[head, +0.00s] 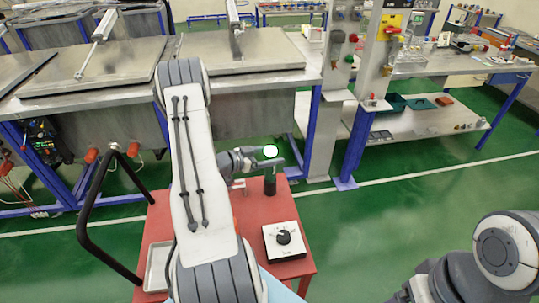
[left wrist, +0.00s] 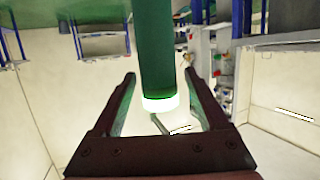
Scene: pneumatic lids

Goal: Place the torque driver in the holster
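In the head view my left gripper (head: 268,157) is over the far right corner of the red cart, its two fingers open around an upright dark green cylinder. A glowing white end (head: 270,151) tops the cylinder, which looks like the torque driver. Its dark lower part (head: 270,185) shows below the fingers. In the left wrist view the green cylinder (left wrist: 156,50) hangs from the top of the picture between the spread fingers (left wrist: 162,85), with visible gaps on both sides. I cannot tell whether a holster surrounds its foot. My right gripper's fingers are outside the picture.
The red cart (head: 222,204) carries a white box with a black knob (head: 284,240) and a metal tray (head: 156,266). A black handle rail (head: 92,235) is at its left. Steel tanks with lids (head: 255,52) stand behind. Green floor (head: 400,220) is free at right.

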